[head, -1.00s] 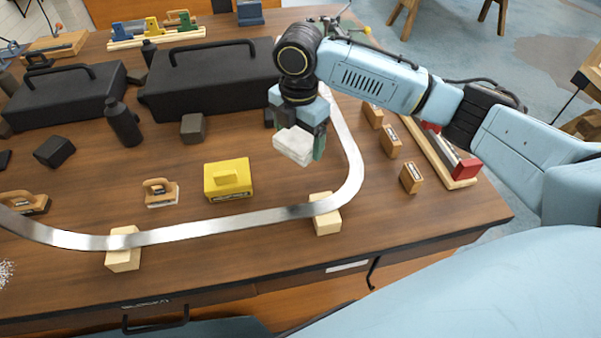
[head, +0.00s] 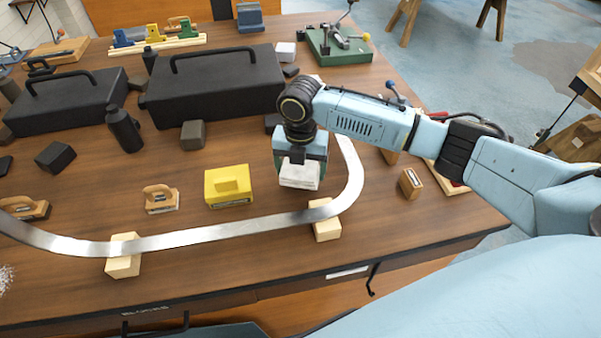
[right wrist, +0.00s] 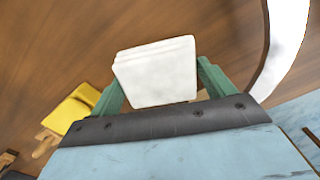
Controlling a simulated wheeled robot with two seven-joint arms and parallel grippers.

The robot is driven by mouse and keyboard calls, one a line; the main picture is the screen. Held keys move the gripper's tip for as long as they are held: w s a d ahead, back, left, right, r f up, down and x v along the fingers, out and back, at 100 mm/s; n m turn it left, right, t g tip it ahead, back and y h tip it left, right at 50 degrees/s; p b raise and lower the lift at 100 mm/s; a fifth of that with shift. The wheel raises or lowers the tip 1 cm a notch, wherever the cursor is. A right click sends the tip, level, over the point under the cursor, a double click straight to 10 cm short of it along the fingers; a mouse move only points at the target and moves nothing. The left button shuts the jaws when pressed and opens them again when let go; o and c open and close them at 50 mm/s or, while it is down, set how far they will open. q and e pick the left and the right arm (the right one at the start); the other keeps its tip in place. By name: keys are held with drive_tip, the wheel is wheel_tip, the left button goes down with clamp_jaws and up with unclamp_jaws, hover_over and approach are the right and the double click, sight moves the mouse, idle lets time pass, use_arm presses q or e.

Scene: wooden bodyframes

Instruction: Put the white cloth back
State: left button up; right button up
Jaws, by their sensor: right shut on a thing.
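The white cloth (head: 299,174) is a folded, block-like stack held by my right gripper (head: 302,165) over the wooden table, inside the curve of the metal strip. In the right wrist view the cloth (right wrist: 156,73) sits between the two green fingers of the gripper (right wrist: 160,90). I cannot tell exactly how far it is above the tabletop. My left gripper is not in view.
A bent metal strip (head: 220,235) rests on wooden blocks (head: 325,229) along the front. A yellow block (head: 228,185) lies left of the cloth. Black toolboxes (head: 215,90) stand behind. Bare table (head: 250,140) shows between them.

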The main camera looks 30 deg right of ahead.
sight(300, 168)
drive_tip(key=shift+f, duration=1)
drive_tip(key=shift+f, duration=0.1)
drive_tip(key=o, duration=0.9)
wheel_tip(300, 168, up, 12)
drive_tip(key=shift+r+p, duration=0.15)
drive_tip(key=shift+p, duration=0.25)
